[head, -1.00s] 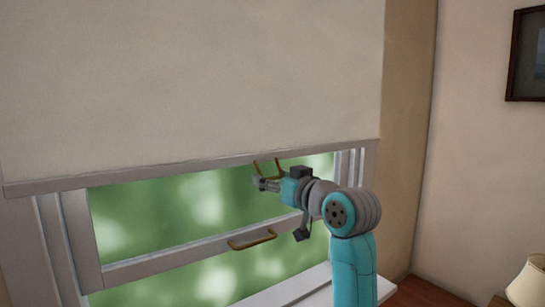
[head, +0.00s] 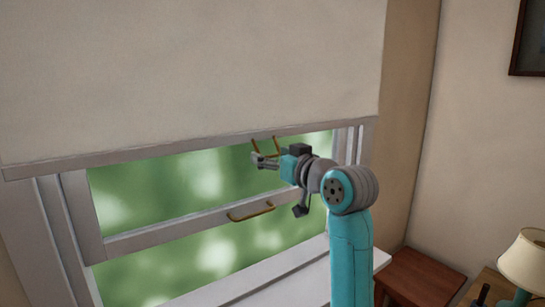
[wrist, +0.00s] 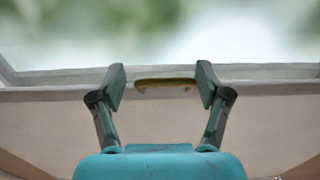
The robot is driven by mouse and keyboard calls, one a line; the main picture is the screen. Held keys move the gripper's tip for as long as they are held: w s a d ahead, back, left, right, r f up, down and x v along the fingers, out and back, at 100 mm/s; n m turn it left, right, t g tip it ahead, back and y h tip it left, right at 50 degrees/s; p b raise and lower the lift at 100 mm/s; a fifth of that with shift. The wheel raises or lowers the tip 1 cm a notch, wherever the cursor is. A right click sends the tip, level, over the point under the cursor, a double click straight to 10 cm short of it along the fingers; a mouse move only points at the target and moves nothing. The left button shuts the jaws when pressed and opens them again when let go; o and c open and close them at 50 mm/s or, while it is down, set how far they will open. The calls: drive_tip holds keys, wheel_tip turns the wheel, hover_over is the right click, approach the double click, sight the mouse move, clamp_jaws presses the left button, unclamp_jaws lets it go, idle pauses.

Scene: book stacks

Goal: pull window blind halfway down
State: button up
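The cream window blind (head: 190,70) covers the upper part of the window. Its grey bottom bar (head: 190,150) hangs above the sash rail, with green glass showing below. A brass U-shaped handle (head: 276,147) hangs from the bar. My gripper (head: 258,161) is at this handle in the head view and partly overlaps it. In the wrist view, my gripper (wrist: 163,80) is open, with its two fingers apart on either side of the handle (wrist: 165,83). Gaps show between handle and fingers there; the distance in depth is unclear.
A second brass handle (head: 251,212) is on the sash rail below. The white sill (head: 285,278) runs under the window. At lower right are a wooden piece of furniture (head: 420,276) and a lamp (head: 527,262). A dark frame (head: 530,40) hangs on the right wall.

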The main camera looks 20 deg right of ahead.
drive_tip(key=shift+s, duration=0.1)
drive_tip(key=v, duration=1.2)
drive_tip(key=s+a+f+m+h, duration=0.1)
drive_tip(key=s+f+m+h, duration=0.15)
drive_tip(key=f, duration=1.25)
drive_tip(key=s+f+m+h, duration=0.1)
drive_tip(key=s+f+m, duration=0.25)
drive_tip(key=f, duration=1.15)
drive_tip(key=s+a+f+g+h, duration=0.1)
drive_tip(key=s+f, duration=0.7)
drive_tip(key=s, duration=0.3)
drive_tip(key=s+f+g+h, duration=0.1)
drive_tip(key=s+f, duration=0.7)
drive_tip(key=s, duration=0.3)
drive_tip(key=s+a+n, duration=0.1)
drive_tip(key=s+n, duration=0.1)
drive_tip(key=s, duration=1.7)
drive_tip(key=shift+a+r, duration=0.3)
drive_tip(key=shift+r, duration=0.15)
